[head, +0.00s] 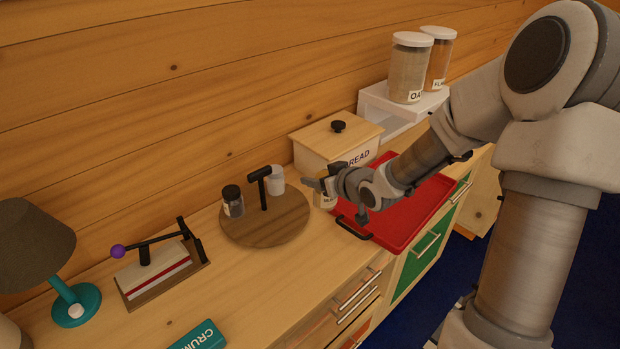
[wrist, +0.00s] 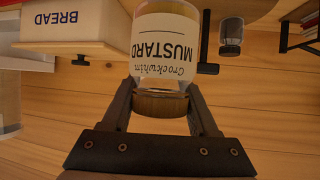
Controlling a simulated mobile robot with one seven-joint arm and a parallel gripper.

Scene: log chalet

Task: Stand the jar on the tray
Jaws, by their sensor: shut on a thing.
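The jar is a mustard jar with a white label and a wooden lid. In the wrist view the jar (wrist: 164,40) appears upside down, its base cut off by the top edge. My gripper (wrist: 160,92) is shut on the jar at its lid. In the head view the jar (head: 325,202) is partly hidden under my gripper (head: 322,186), beside the left end of the red tray (head: 410,226). The tray lies on the counter and its visible floor is bare. I cannot tell how far the jar is above the counter.
A round wooden board (head: 262,228) with a black T-handle, a dark-lidded jar (head: 232,200) and a white cup (head: 276,180) is left of the gripper. A bread box (head: 325,150) stands behind. The tray's near black handle (head: 353,228) sticks up at its left end.

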